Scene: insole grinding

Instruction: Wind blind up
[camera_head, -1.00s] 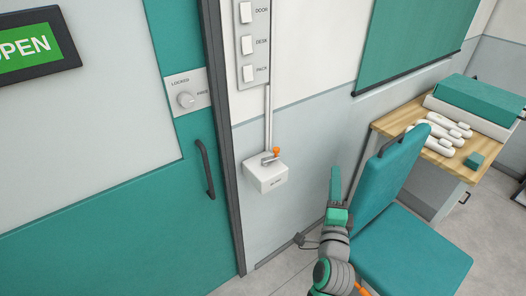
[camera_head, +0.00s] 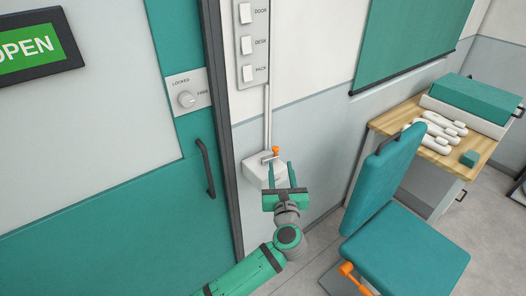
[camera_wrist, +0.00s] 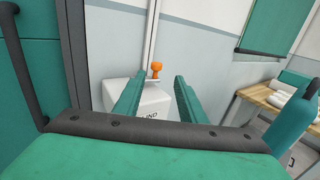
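The blind winder is a white box (camera_head: 257,173) on the wall beside the door frame, with a small crank on top that ends in an orange knob (camera_head: 276,150). My gripper (camera_head: 280,174) is open and empty, its two green fingers pointing at the box from the front and partly hiding it. In the wrist view the orange knob (camera_wrist: 156,69) stands upright between the fingers, beyond their tips, with no visible contact. The white box (camera_wrist: 150,112) is below it, its lettering partly covered. The green blind (camera_head: 412,40) hangs on the wall at upper right.
A teal door with a dark handle (camera_head: 205,167) is close on the left. A switch panel (camera_head: 254,42) is above the winder. A teal chair (camera_head: 385,185) stands to the right, before a wooden desk (camera_head: 398,119) with white insoles and boxes.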

